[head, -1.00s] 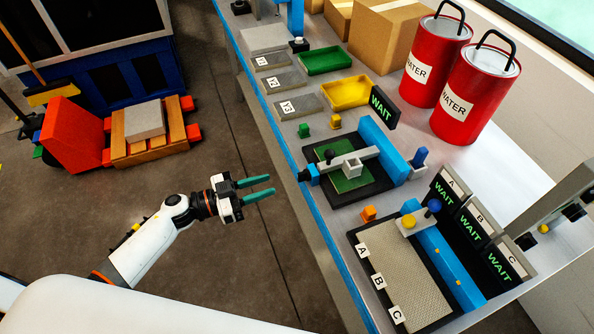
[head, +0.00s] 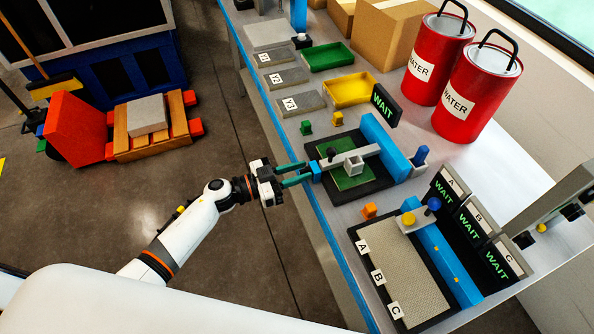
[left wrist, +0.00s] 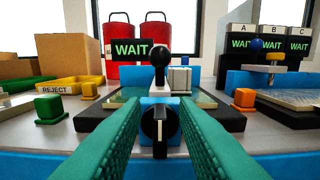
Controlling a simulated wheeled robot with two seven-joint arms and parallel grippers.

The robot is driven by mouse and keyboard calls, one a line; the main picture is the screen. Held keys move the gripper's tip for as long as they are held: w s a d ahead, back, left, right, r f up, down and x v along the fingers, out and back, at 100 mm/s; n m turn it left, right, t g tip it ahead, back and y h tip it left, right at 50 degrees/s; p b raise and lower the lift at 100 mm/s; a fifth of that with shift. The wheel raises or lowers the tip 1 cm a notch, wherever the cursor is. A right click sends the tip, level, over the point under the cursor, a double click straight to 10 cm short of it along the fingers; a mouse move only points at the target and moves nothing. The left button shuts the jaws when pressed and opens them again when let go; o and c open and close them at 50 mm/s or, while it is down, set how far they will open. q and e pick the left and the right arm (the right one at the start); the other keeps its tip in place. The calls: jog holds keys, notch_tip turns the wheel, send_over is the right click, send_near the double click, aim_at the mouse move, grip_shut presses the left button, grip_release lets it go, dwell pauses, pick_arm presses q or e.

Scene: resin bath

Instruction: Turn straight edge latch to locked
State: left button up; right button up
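The latch is a round black knob (left wrist: 173,124) with a pale upright bar across it, on a blue block (head: 316,171) at the front of a black-framed fixture (head: 375,186). The grey straight edge (head: 369,154) lies across the fixture's green plate (head: 352,177), with a black ball (left wrist: 160,57) at its near end. My left gripper (head: 306,172) is open, its green fingers on either side of the knob in the left wrist view (left wrist: 160,105). I cannot tell whether they touch it. The fingers hide the knob in the head view. My right gripper is not in view.
A display reading WAIT (head: 384,101) stands behind the fixture. Small green (head: 306,127) and yellow (head: 338,118) blocks stand to its left. An orange block (head: 369,210) and a mesh tray (head: 395,270) are at its right.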

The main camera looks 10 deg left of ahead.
pick_arm(q)
jog(key=shift+m, duration=0.4)
jog(key=shift+c, duration=0.5)
jog(key=shift+s+m, duration=0.1)
jog(key=shift+m, duration=0.2)
jog(key=shift+s+d+f+m+b, duration=0.1)
jog(key=shift+m+b, duration=0.2)
jog(key=shift+m, duration=0.9)
jog(key=m+b, duration=0.2)
jog(key=m, duration=0.2)
jog(key=f+m+b, duration=0.1)
jog(key=m+b, duration=0.1)
jog(key=m, duration=0.3)
jog(key=s+m+b, duration=0.1)
jog(key=m+b, duration=0.1)
jog(key=m, duration=0.3)
jog(key=shift+d+f+b, duration=0.2)
jog(key=shift+d+b, duration=0.1)
jog(key=shift+b, duration=0.05)
jog(key=o, duration=0.6)
